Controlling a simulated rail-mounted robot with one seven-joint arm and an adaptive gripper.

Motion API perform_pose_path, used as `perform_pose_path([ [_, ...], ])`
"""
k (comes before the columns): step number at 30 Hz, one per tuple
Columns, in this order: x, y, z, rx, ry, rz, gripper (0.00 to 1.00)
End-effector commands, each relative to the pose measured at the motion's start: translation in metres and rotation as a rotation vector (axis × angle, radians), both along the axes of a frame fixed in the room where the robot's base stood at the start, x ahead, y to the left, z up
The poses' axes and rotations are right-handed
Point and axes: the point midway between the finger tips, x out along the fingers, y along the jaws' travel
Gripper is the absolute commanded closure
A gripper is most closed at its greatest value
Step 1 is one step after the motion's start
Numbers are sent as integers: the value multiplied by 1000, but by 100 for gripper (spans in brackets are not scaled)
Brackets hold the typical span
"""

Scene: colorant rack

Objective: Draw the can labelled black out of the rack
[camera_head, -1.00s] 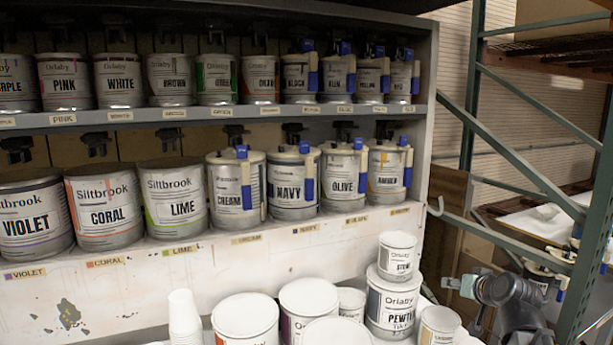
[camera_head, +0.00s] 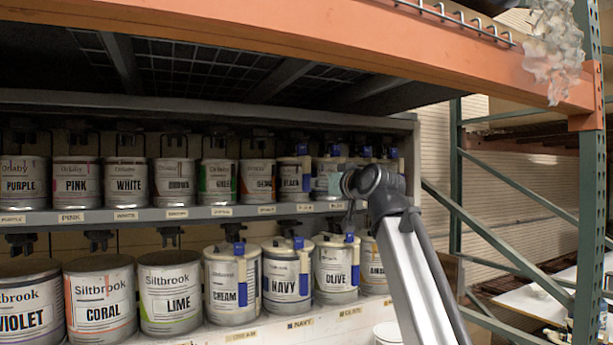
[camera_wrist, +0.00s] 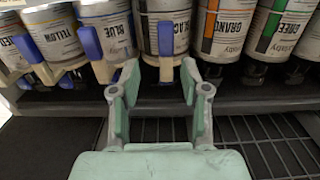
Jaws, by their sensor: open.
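The black can (camera_head: 290,182) stands on the upper shelf of the rack, right of the orange can, with a blue-tabbed handle at its front. In the wrist view the black can (camera_wrist: 168,12) is at top centre, its blue tab (camera_wrist: 165,38) facing my gripper. My gripper (camera_wrist: 160,78) is open and empty, its two fingers spread on either side of the line to that tab, just short of the can. In the head view my gripper (camera_head: 333,182) is in front of the upper shelf's right part and hides part of the cans there.
The blue can (camera_wrist: 103,28) and orange can (camera_wrist: 228,25) stand close on either side of the black can. The upper shelf edge (camera_head: 230,212) runs below them. Lower cans such as navy (camera_head: 284,278) stand beneath. An orange beam (camera_head: 300,35) crosses above.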

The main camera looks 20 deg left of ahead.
Motion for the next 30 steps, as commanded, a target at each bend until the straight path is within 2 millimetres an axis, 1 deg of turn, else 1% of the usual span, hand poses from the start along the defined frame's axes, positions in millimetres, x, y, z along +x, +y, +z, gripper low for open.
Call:
perform_pose_path([
  [1,-2,2,9,3,-8,3,54],
  [3,-4,3,15,5,-14,4,54],
  [11,4,12,15,5,-13,5,54],
  [17,19,27,15,5,-13,5,54],
  [24,42,51,12,5,-14,5,54],
  [30,56,66,13,4,-13,5,54],
])
